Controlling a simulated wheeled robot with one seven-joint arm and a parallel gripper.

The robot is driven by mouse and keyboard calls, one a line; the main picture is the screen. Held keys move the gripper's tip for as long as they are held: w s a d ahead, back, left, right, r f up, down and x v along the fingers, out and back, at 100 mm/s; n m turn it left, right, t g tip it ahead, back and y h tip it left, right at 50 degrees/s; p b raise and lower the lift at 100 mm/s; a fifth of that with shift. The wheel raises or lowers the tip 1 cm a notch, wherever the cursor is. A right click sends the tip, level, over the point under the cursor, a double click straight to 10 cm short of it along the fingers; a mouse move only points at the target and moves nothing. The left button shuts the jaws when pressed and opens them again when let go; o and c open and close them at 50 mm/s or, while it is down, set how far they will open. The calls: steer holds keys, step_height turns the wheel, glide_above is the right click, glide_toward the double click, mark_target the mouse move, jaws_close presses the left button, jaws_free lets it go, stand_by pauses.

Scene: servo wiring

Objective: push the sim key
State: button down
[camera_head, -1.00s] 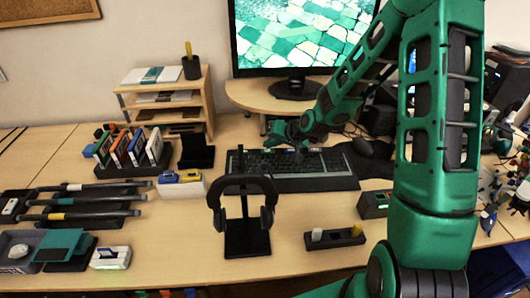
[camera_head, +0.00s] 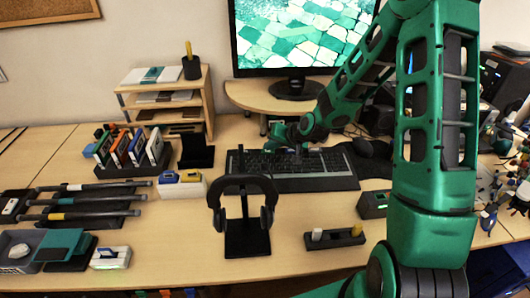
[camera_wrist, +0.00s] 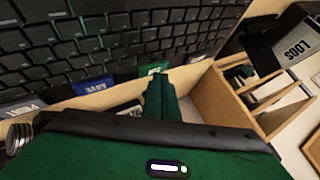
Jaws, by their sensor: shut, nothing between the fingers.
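The dark keyboard (camera_head: 315,184) lies on the desk below the monitor. In the wrist view its edge carries a row of labelled keys: a grey print key (camera_wrist: 22,107), a blue save key (camera_wrist: 95,88) and a green key (camera_wrist: 153,68). The green key's label is too small to read surely; it may be the sim key. My gripper (camera_head: 270,146) is shut and empty over the keyboard's far left part. In the wrist view its green fingers (camera_wrist: 160,84) end right at the green key; I cannot tell whether they touch it.
The monitor (camera_head: 300,35) stands behind on a wooden riser (camera_head: 255,98). A small wooden shelf (camera_head: 165,100) is to the left. A headphone stand (camera_head: 246,238) stands in front of the keyboard. Bare desk lies left of the stand.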

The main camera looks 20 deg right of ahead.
mark_target(270, 153)
steer(key=shift+f, duration=0.1)
stand_by(0.5)
steer(key=shift+r, duration=0.75)
steer(key=shift+r, duration=2.5)
